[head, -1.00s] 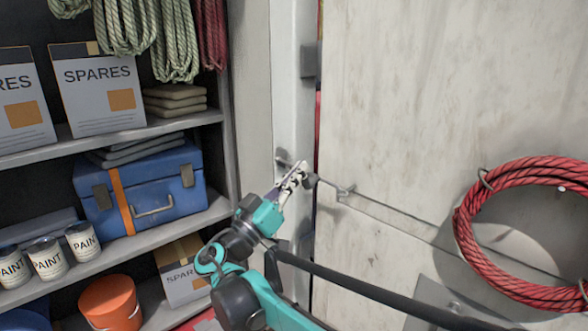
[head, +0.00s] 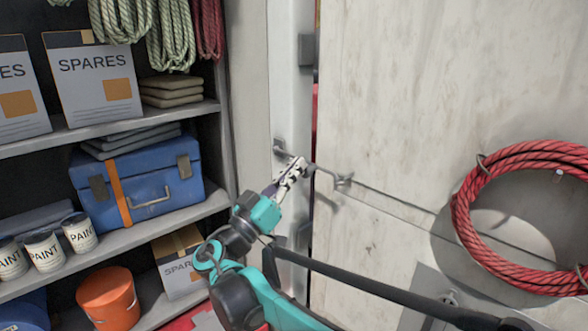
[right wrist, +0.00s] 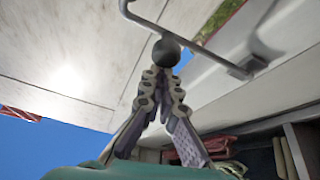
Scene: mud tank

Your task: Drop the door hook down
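The door hook (head: 326,174) is a thin metal rod with a dark ball knob. It runs from a bracket on the pale door (head: 420,90) across the gap towards a small catch (head: 280,147) on the door frame. The right wrist view shows the knob (right wrist: 166,52), the bent rod and a catch plate (right wrist: 240,70). My right gripper (head: 300,162) is at the knob, its fingertips drawn together with only a narrow gap. In the wrist view the fingertips (right wrist: 162,78) are right up against the knob; I see nothing clearly clamped. My left gripper is out of view.
Shelves (head: 130,232) on the left hold boxes, a blue case (head: 140,185), paint cans and an orange bucket (head: 108,298). A coiled red rope (head: 470,215) hangs on the door at right. A dark bar (head: 370,288) crosses low in front of the door.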

